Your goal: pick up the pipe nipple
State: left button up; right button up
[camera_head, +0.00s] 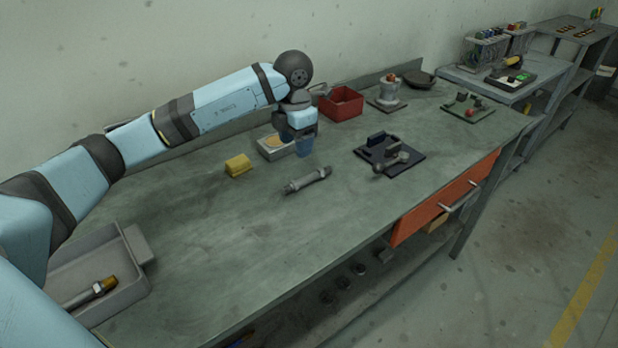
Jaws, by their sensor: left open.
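A grey metal pipe piece with collar-like ends, which looks like the pipe nipple (308,180), lies on its side on the green-grey workbench (215,225). My left arm reaches in from the left over the bench. My left gripper (303,147) is open and points down, above and behind the pipe piece in the picture, apart from it. It is beside a light box with a tan top (272,149) and partly covers it. The space between the fingers is hard to make out. My right gripper is not in view.
A yellow block (238,165) lies left of the pipe piece. A dark plate with a valve-like part (390,155) lies to its right. A red bin (341,104) stands behind. A grey tray (133,262) at left holds a brass-ended tool (93,291). The bench front is bare.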

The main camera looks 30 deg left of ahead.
pick_arm(q)
send_over(294, 182)
jog(key=f, duration=0.6)
jog(key=shift+w+d+f, duration=0.2)
jog(key=shift+w+f, duration=0.05)
jog(key=shift+s+a+f, duration=0.1)
jog(key=shift+f, duration=1.25)
jog(key=shift+s+a+f, duration=0.1)
jog(key=shift+f, duration=1.2)
jog(key=c, duration=1)
jog(key=shift+r, duration=0.1)
